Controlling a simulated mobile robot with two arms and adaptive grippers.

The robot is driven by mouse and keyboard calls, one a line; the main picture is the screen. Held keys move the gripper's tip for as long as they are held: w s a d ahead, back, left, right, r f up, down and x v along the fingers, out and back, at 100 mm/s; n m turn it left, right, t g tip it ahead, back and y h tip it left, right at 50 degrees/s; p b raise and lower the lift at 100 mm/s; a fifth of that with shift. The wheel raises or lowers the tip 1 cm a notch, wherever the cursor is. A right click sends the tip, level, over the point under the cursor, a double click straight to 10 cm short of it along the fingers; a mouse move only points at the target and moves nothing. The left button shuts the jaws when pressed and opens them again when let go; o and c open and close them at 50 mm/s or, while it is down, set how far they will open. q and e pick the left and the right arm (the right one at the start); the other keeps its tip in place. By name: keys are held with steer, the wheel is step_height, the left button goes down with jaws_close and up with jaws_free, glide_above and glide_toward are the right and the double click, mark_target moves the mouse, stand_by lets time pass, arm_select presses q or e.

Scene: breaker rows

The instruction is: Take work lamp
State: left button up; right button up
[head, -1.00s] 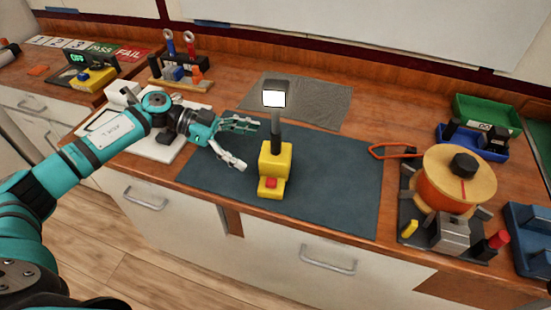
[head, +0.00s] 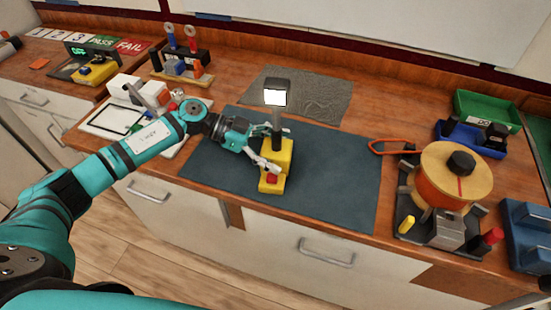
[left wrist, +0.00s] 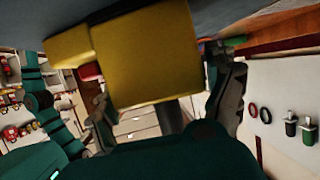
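The work lamp has a yellow base (head: 278,160) with a red button, a dark post and a lit white head (head: 275,97). It stands upright on the dark blue mat (head: 335,170). My left gripper (head: 268,147) is at the left side of the base, one finger behind it and one in front. In the left wrist view the yellow base (left wrist: 150,60) fills the space between the spread fingers (left wrist: 170,105). A firm grip on both sides does not show. My right gripper is not in view.
A cable spool (head: 452,175) on a dark stand and an orange-handled loop tool (head: 392,147) are to the right. Green (head: 485,108) and blue bins are behind. A grey cloth (head: 310,97) lies behind the lamp.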

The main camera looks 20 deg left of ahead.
arm_select(q)
steer(key=c, duration=1.3)
